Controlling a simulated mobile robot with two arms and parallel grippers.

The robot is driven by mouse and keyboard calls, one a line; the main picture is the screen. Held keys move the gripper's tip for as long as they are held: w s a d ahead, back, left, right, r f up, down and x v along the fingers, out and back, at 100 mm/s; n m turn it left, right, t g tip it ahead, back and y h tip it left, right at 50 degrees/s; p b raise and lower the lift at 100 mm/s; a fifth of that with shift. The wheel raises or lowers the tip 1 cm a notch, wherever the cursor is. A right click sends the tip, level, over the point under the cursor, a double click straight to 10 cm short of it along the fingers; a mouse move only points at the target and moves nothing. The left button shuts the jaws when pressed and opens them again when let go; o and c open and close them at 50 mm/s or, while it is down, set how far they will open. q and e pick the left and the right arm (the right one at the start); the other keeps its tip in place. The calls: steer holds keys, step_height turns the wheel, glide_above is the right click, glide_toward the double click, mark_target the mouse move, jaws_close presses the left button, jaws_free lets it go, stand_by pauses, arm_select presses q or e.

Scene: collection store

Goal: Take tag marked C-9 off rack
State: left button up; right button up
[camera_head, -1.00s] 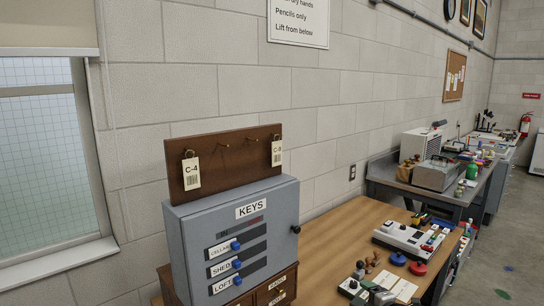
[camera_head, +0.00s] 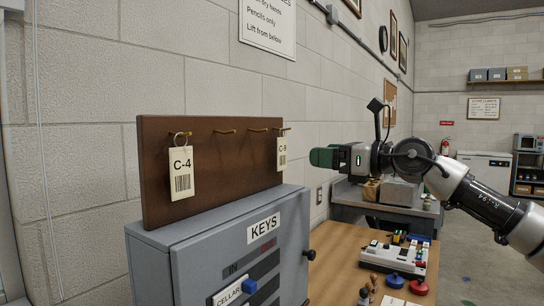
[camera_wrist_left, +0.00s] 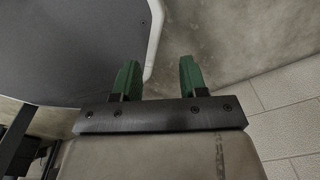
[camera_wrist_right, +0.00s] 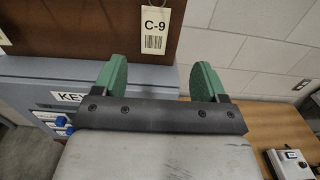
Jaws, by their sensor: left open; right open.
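The C-9 tag (camera_head: 282,152) is a cream card with a barcode. It hangs on the rightmost hook of the brown wooden rack (camera_head: 220,165). In the right wrist view the C-9 tag (camera_wrist_right: 153,28) hangs beyond and above my fingers, near the middle; its top is cut off. The C-4 tag (camera_head: 181,174) hangs by a ring on the leftmost hook. My right gripper (camera_head: 318,158) is open and empty, to the right of the C-9 tag and apart from it. My left gripper (camera_wrist_left: 157,78) shows only in the left wrist view, open and empty.
The rack stands on a grey KEYS cabinet (camera_head: 290,232) with a dark knob (camera_head: 309,254). A wooden table (camera_head: 345,240) holds a light-coloured device (camera_head: 392,257) and red and blue round pieces. The block wall is behind the rack. The two middle hooks are empty.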

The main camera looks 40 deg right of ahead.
mark_target(283, 150)
steer(key=p+x, duration=0.4)
steer(key=shift+w+a+r, duration=0.15)
steer(key=shift+w, duration=0.2)
steer(key=p+x, duration=0.1)
steer(key=p, duration=0.2)
steer(key=p+x, duration=0.2)
steer(key=p, duration=0.2)
steer(key=p+x, duration=0.1)
steer(key=p, duration=0.3)
steer(key=shift+w+a+r, duration=0.2)
steer(key=shift+a+r, duration=0.15)
steer(key=shift+w+a+f+p, duration=0.15)
steer(key=shift+f+p, duration=0.05)
steer(key=shift+p, duration=0.15)
steer(key=shift+f, duration=0.1)
steer(key=c, duration=1)
